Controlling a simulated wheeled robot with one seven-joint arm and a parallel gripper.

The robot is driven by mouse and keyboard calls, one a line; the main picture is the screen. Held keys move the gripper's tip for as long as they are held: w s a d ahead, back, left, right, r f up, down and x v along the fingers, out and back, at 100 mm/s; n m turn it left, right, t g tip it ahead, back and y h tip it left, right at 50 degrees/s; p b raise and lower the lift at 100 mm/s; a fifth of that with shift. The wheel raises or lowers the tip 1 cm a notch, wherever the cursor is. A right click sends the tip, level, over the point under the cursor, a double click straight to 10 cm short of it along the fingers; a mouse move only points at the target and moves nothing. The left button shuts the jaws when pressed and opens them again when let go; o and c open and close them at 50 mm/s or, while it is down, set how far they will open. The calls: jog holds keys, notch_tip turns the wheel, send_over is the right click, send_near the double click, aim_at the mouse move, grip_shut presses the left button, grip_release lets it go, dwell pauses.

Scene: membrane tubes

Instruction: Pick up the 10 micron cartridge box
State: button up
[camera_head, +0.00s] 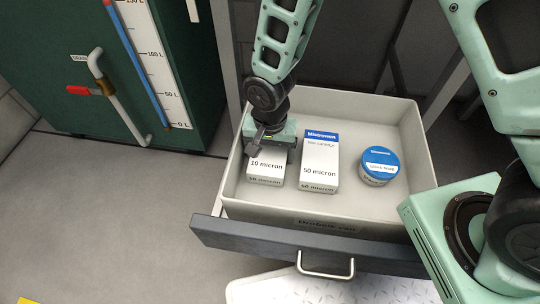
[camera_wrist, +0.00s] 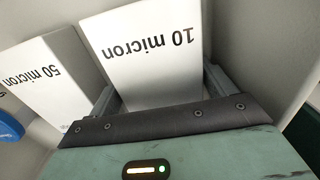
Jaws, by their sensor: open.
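The white 10 micron cartridge box (camera_head: 266,170) stands at the left in the open drawer (camera_head: 330,210). My gripper (camera_head: 258,148) is over its upper part and hides the top of it in the head view. In the wrist view, the 10 micron box (camera_wrist: 150,60) lies between the two open fingers of my gripper (camera_wrist: 160,88), one on each side. I cannot tell whether either finger touches it.
A white and blue 50 micron box (camera_head: 319,165) stands close to the right of it, with a gap between. A round blue-lidded tub (camera_head: 380,166) sits further right. The drawer walls enclose them, and the left wall is near my gripper.

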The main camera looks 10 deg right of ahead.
jog(key=shift+r, duration=0.1)
jog(key=c, duration=0.8)
jog(key=shift+r, duration=0.15)
